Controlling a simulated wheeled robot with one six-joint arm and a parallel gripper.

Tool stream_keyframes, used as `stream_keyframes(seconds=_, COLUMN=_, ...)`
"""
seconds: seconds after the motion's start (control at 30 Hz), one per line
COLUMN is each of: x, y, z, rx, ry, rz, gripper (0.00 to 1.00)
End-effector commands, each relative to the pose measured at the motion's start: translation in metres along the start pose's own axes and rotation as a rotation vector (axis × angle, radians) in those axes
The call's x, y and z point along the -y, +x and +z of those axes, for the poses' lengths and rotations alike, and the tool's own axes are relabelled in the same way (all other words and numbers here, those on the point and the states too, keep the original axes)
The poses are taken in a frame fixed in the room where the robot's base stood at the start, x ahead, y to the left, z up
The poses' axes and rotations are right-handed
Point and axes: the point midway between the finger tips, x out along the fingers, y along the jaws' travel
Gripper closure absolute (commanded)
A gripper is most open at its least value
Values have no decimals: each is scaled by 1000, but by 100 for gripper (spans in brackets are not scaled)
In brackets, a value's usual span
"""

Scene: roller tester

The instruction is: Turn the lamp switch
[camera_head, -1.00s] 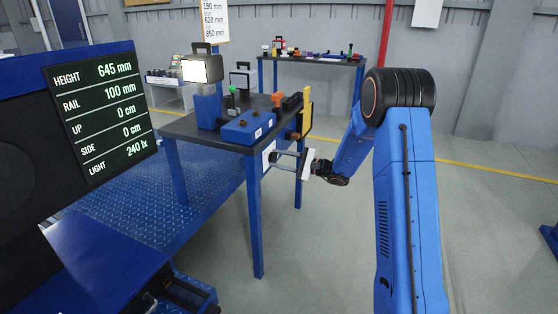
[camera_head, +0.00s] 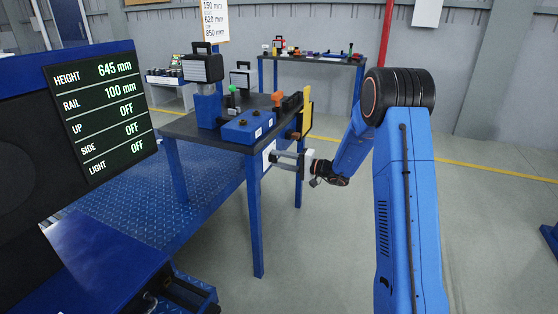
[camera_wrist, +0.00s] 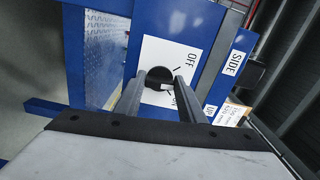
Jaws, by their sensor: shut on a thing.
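The lamp switch is a black round knob (camera_wrist: 158,74) on a white plate (camera_wrist: 152,52) marked OFF and ON, in the wrist view. In the head view the white plate (camera_head: 268,154) is on the table's near right side, and the knob is hard to make out. My gripper (camera_wrist: 160,82) has one finger on each side of the knob and is shut on it. It also shows in the head view (camera_head: 273,158), reaching in from the right. The lamp (camera_head: 202,68) on the table is dark.
The display (camera_head: 101,110) reads OFF for UP, SIDE and LIGHT. The blue-legged table (camera_head: 186,128) holds a blue box (camera_head: 247,127) and other parts. A yellow upright piece (camera_head: 306,108) stands above my gripper.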

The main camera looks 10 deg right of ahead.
Motion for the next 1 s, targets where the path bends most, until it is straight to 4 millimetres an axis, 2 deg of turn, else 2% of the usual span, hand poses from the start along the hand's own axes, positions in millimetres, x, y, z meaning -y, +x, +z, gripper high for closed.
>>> stream_keyframes(seconds=0.6, x=-4, y=-1, z=0, rx=1, ry=-527, rz=3, gripper=86)
stream_keyframes(seconds=1.0, x=-5, y=-1, z=0, rx=2, ry=-682, rz=3, gripper=86)
